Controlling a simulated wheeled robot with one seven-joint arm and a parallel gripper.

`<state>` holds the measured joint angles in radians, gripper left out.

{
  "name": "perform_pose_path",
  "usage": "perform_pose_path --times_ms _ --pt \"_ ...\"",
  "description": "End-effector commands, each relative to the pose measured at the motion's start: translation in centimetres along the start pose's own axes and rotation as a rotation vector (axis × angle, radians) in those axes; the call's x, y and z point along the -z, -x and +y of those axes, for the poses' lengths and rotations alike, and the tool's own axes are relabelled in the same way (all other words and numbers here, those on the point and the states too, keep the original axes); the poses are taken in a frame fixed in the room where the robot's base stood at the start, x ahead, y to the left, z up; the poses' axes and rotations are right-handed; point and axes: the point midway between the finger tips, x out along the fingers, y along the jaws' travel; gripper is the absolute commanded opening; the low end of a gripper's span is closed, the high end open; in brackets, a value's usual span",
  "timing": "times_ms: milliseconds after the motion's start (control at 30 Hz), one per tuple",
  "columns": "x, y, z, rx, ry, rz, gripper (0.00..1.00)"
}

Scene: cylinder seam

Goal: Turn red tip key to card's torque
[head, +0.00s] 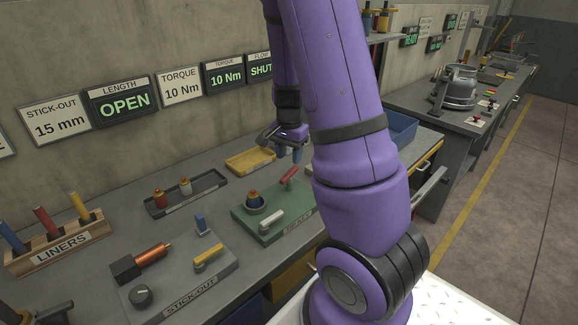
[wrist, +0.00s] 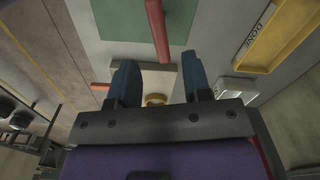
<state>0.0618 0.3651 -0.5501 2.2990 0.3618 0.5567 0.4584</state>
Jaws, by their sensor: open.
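My gripper (head: 289,153) is open above the bench near the wall, beyond the green board (head: 243,228). A red bar (head: 289,178) rises at the board's far right corner. The red bar also shows in the wrist view (wrist: 157,30), ahead of and between my open fingers (wrist: 160,85). A pale block (wrist: 150,78) with a round yellow end lies between the fingers in that view; I cannot tell whether they touch it. I cannot tell which part is the red tip. The torque card (head: 180,87) reads 10 Nm, and the torque display (head: 224,75) reads 10 Nm.
A yellow tray (head: 250,160) labelled DONE is beside my gripper. A dark tray (head: 186,192) and a grey stick-out board (head: 175,279) lie to the left. My arm hides the right side.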

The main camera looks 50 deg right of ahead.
Motion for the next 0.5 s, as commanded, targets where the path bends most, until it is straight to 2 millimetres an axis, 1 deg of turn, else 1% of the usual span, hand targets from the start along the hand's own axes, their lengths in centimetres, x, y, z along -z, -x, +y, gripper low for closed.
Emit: perform_pose_path --times_ms 33,200,333,500 --pt "0.0 1.0 -0.1 0.005 0.003 0.003 0.45" --pt "0.0 3.4 -0.1 0.003 0.003 0.001 0.45" --pt "0.0 4.5 -0.1 0.002 0.001 0.001 0.45" --pt "0.0 5.0 0.0 0.0 0.0 0.0 0.45"
